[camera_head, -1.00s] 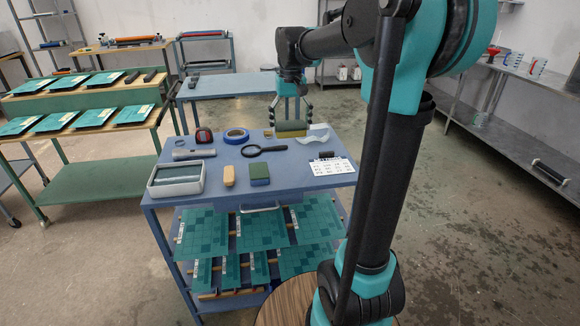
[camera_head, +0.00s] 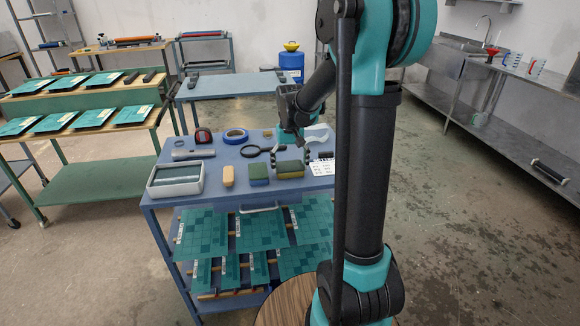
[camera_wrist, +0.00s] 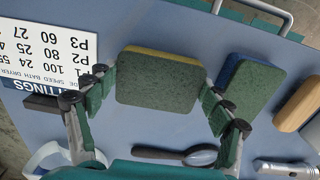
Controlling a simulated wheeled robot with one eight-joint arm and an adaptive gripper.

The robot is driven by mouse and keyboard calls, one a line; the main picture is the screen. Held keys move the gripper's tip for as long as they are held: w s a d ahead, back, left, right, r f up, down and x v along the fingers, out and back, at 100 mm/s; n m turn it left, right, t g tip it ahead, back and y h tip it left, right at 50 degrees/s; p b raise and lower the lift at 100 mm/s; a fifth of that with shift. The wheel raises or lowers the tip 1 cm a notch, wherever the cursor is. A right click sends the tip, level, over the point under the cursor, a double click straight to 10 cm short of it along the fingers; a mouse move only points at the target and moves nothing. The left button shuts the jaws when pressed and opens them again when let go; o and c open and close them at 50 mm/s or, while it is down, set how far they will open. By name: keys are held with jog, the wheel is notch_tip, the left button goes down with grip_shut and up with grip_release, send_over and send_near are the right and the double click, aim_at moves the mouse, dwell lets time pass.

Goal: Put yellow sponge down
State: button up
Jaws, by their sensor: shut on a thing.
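The yellow sponge (camera_head: 290,168), with a green scouring face on top, is between the fingers of my gripper (camera_head: 283,157) near the front right of the blue table. In the wrist view my gripper (camera_wrist: 157,86) is shut on this sponge (camera_wrist: 158,80), its fingers at two opposite sides. The sponge looks level and is at or just above the table top; I cannot tell if it touches. A blue sponge with a green face (camera_head: 259,175) lies just left of it, and shows at right in the wrist view (camera_wrist: 248,88).
The blue table (camera_head: 215,183) also holds a grey tray (camera_head: 176,180), a tan block (camera_head: 228,176), a magnifying glass (camera_head: 252,150), blue tape (camera_head: 235,136) and a printed card (camera_wrist: 48,52). The card lies close beside my gripper. Table edge is just in front.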

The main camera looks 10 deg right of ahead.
aim_at(290, 167)
jog(key=shift+f, duration=0.15)
jog(key=o, duration=1.2)
notch_tip(290, 167, up, 12)
jog(key=s+d+f+t, duration=0.1)
jog(key=s+f, duration=0.5)
jog(key=s, duration=0.1)
jog(key=s+d+f+t, duration=0.1)
jog(key=s+f, duration=0.4)
jog(key=s, duration=0.2)
jog(key=s+d+f+t, duration=0.2)
jog(key=s+f, duration=0.4)
jog(key=s, duration=0.1)
jog(key=shift+s+f, duration=0.35)
jog(key=shift+s, duration=0.05)
